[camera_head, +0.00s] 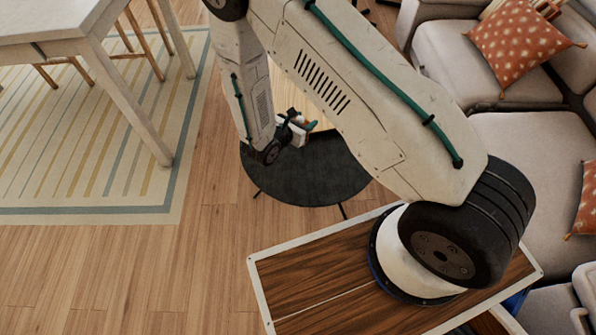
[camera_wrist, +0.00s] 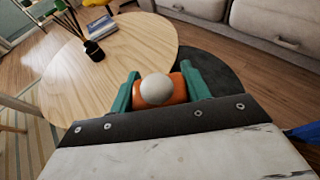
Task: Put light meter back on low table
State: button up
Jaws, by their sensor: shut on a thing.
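The light meter (camera_wrist: 178,92), an orange body with a white dome, is between the teal fingers of my gripper (camera_wrist: 158,86) in the wrist view. My gripper is shut on it. In the head view my gripper (camera_head: 308,125) is small and hangs above the round tables; the meter is barely visible there. A round pale wood table (camera_wrist: 130,48) lies ahead in the wrist view. A dark round table (camera_head: 318,180) shows below my gripper in the head view, and its edge (camera_wrist: 222,72) is at right in the wrist view. I cannot tell which is the low table.
On the wood table are a dark vase (camera_wrist: 93,50) and stacked books (camera_wrist: 101,26). A grey sofa (camera_head: 530,140) with orange cushions (camera_head: 515,42) stands at right. A white table (camera_head: 60,22) stands on a striped rug (camera_head: 90,150) at left. Wood floor (camera_head: 210,250) is clear between.

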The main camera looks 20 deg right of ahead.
jog(key=s+d+f+m+g, duration=0.1)
jog(key=s+d+f, duration=0.2)
jog(key=s+f, duration=1.3)
jog(key=shift+h, duration=0.4)
jog(key=shift+w+a+f, duration=0.25)
jog(key=shift+w+f, duration=0.55)
jog(key=shift+w, duration=1.85)
jog(key=shift+w+a+f, duration=0.3)
jog(key=shift+w+f, duration=0.5)
jog(key=shift+w, duration=1.9)
jog(key=shift+w+a+f, duration=0.25)
jog(key=shift+w+f, duration=0.55)
jog(key=shift+w, duration=1.85)
jog(key=o, duration=1.2)
jog(key=shift+f, duration=0.1)
jog(key=shift+c, duration=0.2)
